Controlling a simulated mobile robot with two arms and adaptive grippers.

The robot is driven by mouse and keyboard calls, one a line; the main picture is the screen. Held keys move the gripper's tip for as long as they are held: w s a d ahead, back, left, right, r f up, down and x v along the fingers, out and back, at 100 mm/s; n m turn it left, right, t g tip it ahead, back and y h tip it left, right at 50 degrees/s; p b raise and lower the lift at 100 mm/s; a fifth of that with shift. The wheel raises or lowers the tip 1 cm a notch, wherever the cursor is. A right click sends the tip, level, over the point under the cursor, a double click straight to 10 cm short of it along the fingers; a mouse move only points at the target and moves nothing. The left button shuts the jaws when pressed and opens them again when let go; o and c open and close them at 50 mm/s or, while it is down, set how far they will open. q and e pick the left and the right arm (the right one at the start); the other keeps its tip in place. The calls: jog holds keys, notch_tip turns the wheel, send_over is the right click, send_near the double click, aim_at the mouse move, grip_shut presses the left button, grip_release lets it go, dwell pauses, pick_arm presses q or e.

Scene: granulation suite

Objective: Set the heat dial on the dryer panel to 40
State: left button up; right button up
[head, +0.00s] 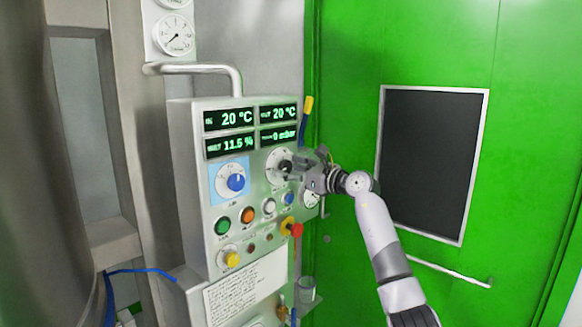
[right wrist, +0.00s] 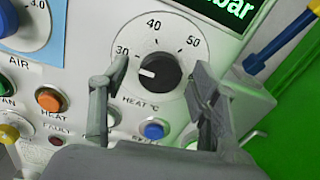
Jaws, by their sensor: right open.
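The heat dial (head: 283,164) is a black knob on a round white scale, on the dryer panel (head: 187,160). In the right wrist view the knob (right wrist: 164,72) shows a white mark pointing left, a little below the 30. The scale reads 30, 40 and 50, with 40 near the top. My right gripper (head: 298,165) is open in front of the dial. In the right wrist view its fingers (right wrist: 159,75) appear on either side of the knob with gaps between; I cannot tell their exact depth. The left finger hides part of the scale's left edge. My left gripper is out of view.
Left of the dial is a blue air knob (head: 236,182). Below are a green button (head: 222,225), an orange button (head: 247,215) and a red knob (head: 296,230). Green displays (head: 236,118) read 20 °C above. A blue-and-yellow handle (right wrist: 290,42) is close at right. A green door (head: 440,50) stands behind.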

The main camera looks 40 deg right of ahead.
jog(key=c, duration=1.1)
jog(key=shift+c, duration=0.2)
jog(key=m+p, duration=0.1)
jog(key=m, duration=0.1)
jog(key=shift+r+m+p, duration=0.1)
jog(key=shift+m+p, duration=0.2)
jog(key=shift+p, duration=0.05)
jog(key=m+p, duration=0.2)
jog(key=m, duration=0.1)
jog(key=shift+m+p, duration=0.3)
jog(key=shift+p, duration=0.05)
jog(key=m+p, duration=0.3)
jog(key=shift+m+p, duration=1.1)
jog(key=shift+m, duration=0.3)
